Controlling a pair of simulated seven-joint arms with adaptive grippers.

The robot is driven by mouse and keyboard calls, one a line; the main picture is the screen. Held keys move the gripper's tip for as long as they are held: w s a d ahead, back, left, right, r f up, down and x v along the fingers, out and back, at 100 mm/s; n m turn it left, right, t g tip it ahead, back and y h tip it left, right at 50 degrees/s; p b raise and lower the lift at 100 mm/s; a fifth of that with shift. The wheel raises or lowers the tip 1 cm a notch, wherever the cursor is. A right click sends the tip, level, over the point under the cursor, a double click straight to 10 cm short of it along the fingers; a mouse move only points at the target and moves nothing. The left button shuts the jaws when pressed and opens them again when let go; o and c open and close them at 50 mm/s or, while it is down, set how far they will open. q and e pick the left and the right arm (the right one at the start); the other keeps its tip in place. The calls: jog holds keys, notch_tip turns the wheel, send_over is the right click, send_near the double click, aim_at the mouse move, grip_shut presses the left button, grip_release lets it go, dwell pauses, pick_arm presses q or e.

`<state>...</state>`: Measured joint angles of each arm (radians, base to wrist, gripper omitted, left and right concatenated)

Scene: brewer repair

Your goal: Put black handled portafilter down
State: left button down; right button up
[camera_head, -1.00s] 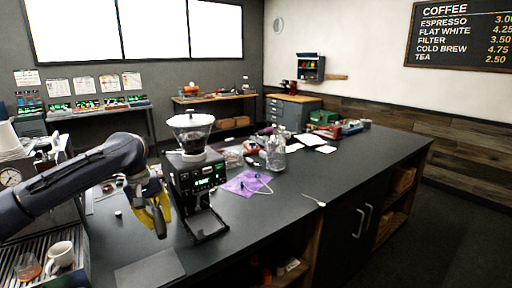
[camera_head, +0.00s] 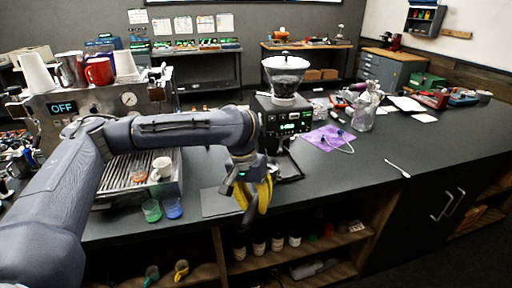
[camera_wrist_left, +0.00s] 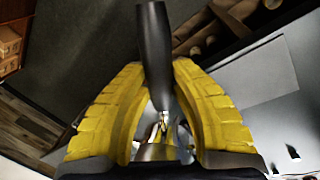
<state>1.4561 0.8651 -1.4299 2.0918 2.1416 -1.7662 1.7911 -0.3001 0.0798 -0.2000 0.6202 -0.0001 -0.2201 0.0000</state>
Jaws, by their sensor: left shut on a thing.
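My left gripper (camera_head: 254,205) hangs over the front edge of the counter, in front of the grinder. It also shows in the left wrist view (camera_wrist_left: 168,75), its two yellow fingers shut around the dark handle of the portafilter (camera_wrist_left: 155,45). The handle sticks out beyond the fingertips, and a metallic part shows low between the fingers. The portafilter's head is mostly hidden. In the head view the gripper hides nearly all of the portafilter. A flat grey mat (camera_head: 218,203) lies on the counter just left of the gripper. My right gripper is out of view.
The black grinder (camera_head: 283,120) with a clear hopper stands behind the gripper. Green (camera_head: 151,210) and blue (camera_head: 173,207) glasses stand in front. The counter (camera_head: 345,190) right of the gripper is clear.

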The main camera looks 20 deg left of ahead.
pick_arm(q)
jog(key=s+d+f, duration=0.2)
jog(key=d+f, duration=0.1)
jog(key=d, duration=0.2)
jog(key=s+d+f, duration=0.2)
jog(key=d, duration=0.4)
jog(key=shift+m, duration=0.6)
jog(key=w+a, duration=0.6)
jog(key=a, duration=0.1)
jog(key=w+a+r, duration=0.1)
jog(key=w+a, duration=0.5)
jog(key=a, duration=0.1)
jog(key=w+a, duration=0.6)
jog(key=a, duration=0.2)
jog(key=shift+w+r, duration=0.35)
jog(key=shift+r, duration=0.05)
jog(key=w+a+r+n, duration=0.2)
jog(key=w+a+r, duration=0.1)
jog(key=a+r, duration=0.3)
notch_tip(320, 180, up, 7)
jog(key=n+t, duration=0.1)
jog(key=n, duration=0.5)
send_over(223, 172)
jog(key=shift+y, duration=0.3)
jog(key=f, duration=1.9)
jog(key=shift+s+a+f, duration=0.1)
jog(key=shift+s+f, duration=0.05)
jog(key=shift+s, duration=0.1)
jog(key=shift+f, duration=0.1)
